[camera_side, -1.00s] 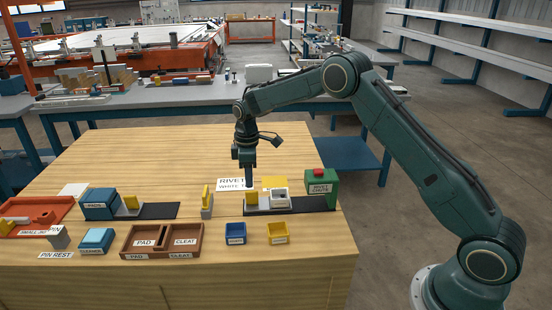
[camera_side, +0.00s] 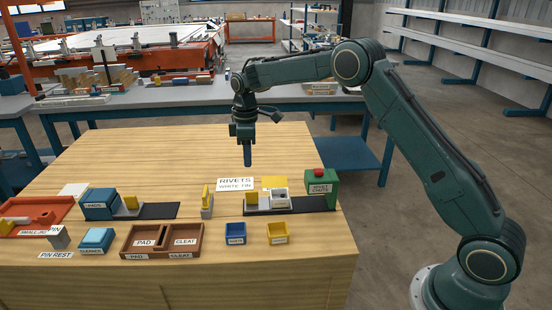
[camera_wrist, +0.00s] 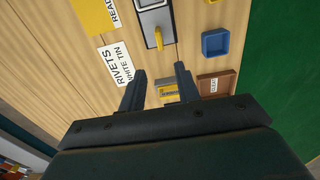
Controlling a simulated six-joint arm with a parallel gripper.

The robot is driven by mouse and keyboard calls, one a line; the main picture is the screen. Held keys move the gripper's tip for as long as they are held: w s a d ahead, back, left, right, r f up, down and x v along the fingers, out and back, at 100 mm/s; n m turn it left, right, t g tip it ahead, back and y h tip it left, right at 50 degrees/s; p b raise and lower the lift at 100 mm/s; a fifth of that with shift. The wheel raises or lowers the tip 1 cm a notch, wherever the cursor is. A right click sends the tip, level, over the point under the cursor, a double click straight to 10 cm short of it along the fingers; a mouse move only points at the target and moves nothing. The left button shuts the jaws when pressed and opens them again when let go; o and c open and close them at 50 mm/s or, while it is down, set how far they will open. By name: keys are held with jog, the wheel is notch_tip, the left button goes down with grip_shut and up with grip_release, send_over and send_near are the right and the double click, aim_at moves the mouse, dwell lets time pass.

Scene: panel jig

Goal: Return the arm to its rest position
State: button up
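My gripper (camera_side: 247,155) hangs pointing down, clear above the wooden table (camera_side: 190,155), behind the rivets label (camera_side: 236,183). In the wrist view the two fingers of my gripper (camera_wrist: 160,84) stand apart with nothing between them, so it is open and empty. The rivets label (camera_wrist: 115,65) shows left of the fingers in that view.
A green box with a red button (camera_side: 320,188) stands at the table's right. Blue (camera_side: 235,232) and yellow (camera_side: 278,232) bins sit near the front edge, beside a brown divided tray (camera_side: 163,240). A red tray (camera_side: 38,208) is far left. The table's back half is bare.

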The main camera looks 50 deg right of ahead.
jog(key=s+a+r+m+t, duration=0.2)
jog(key=s+r+m+t, duration=0.15)
jog(key=s+r, duration=1.4)
jog(key=s+a+f+m+t, duration=0.1)
jog(key=s+m, duration=0.1)
jog(key=s, duration=0.9)
jog(key=s+f+m+t, duration=0.1)
jog(key=s+f+m, duration=0.1)
jog(key=s, duration=1)
jog(key=shift+a+m, duration=0.4)
jog(key=shift+m, duration=0.35)
